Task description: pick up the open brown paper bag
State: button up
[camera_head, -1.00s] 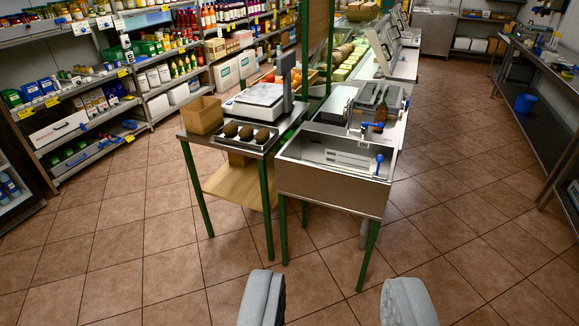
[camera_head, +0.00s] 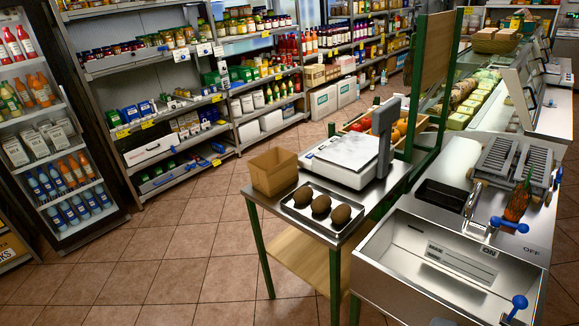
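The open brown paper bag (camera_head: 274,179) stands upright at the left back corner of a small steel-topped table, its mouth facing up. It is just left of a white weighing scale (camera_head: 350,158) and behind a tray (camera_head: 308,224) holding three brown oval items. Nothing is seen in the bag, though its bottom is hidden.
A steel basin (camera_head: 440,262) with blue-knobbed levers adjoins the table on the right. A green post frame (camera_head: 429,90) rises behind the scale. A drinks fridge (camera_head: 66,205) and shelves line the left. The tiled floor left of the table is clear.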

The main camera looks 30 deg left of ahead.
aim_at(273, 171)
jog(key=z, duration=0.05)
jog(key=i, duration=1.45)
jog(key=u, duration=2.7)
jog(key=i, duration=2.15)
jog(key=z, duration=2.1)
